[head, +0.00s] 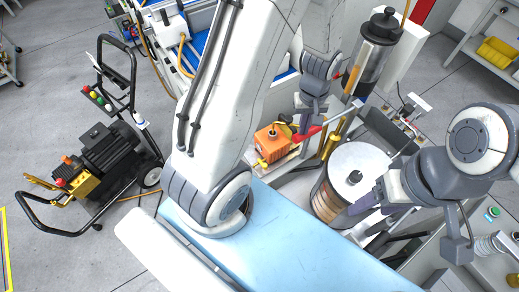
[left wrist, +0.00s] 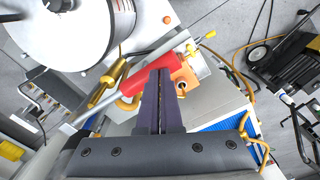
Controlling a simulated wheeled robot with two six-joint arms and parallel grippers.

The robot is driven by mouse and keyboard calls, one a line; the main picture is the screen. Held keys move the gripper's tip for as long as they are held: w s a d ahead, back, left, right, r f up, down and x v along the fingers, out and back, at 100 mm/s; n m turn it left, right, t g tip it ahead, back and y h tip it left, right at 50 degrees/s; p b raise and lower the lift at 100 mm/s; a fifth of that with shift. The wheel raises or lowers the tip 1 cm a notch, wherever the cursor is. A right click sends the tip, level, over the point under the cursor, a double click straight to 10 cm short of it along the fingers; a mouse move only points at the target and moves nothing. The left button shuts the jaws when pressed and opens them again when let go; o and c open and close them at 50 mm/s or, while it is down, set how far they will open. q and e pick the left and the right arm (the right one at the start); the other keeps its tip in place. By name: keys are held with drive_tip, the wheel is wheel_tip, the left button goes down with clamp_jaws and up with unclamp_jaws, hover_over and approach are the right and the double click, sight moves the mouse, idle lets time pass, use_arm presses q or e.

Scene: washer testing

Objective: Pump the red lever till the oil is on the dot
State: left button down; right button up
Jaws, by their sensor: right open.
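The red lever (head: 306,135) slants beside an orange pump block (head: 270,143) in the head view. In the left wrist view the red lever (left wrist: 130,84) crosses behind my left fingers, with red showing on both sides, and the orange block (left wrist: 184,75) is just right of the fingertips. My left gripper (head: 299,128) is at the lever; its fingers (left wrist: 160,75) look shut together, overlapping the lever. Whether they touch it is unclear. A clear cylinder with a black lid (head: 372,50) stands behind; its oil level and any dot cannot be made out. My right gripper (head: 366,204) is open.
A drum with a white lid (head: 358,165) stands between the lever and my right gripper. A pressure washer cart (head: 100,150) stands at left. A light blue surface (head: 290,250) lies in front. A yellow bin (head: 497,50) is at top right.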

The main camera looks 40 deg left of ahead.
sight(301, 140)
use_arm(q)
wheel_tip(301, 140, down, 7)
drive_tip(key=b, duration=0.5)
drive_tip(key=shift+f, duration=0.15)
wheel_tip(301, 140, up, 13)
drive_tip(key=p, duration=1.1)
drive_tip(key=shift+f, duration=0.25)
wheel_tip(301, 140, down, 13)
drive_tip(key=b, duration=1)
wheel_tip(301, 140, up, 13)
drive_tip(key=p, duration=1.1)
drive_tip(key=shift+r+p, duration=0.2)
drive_tip(key=shift+p, duration=0.1)
drive_tip(key=shift+f, duration=0.1)
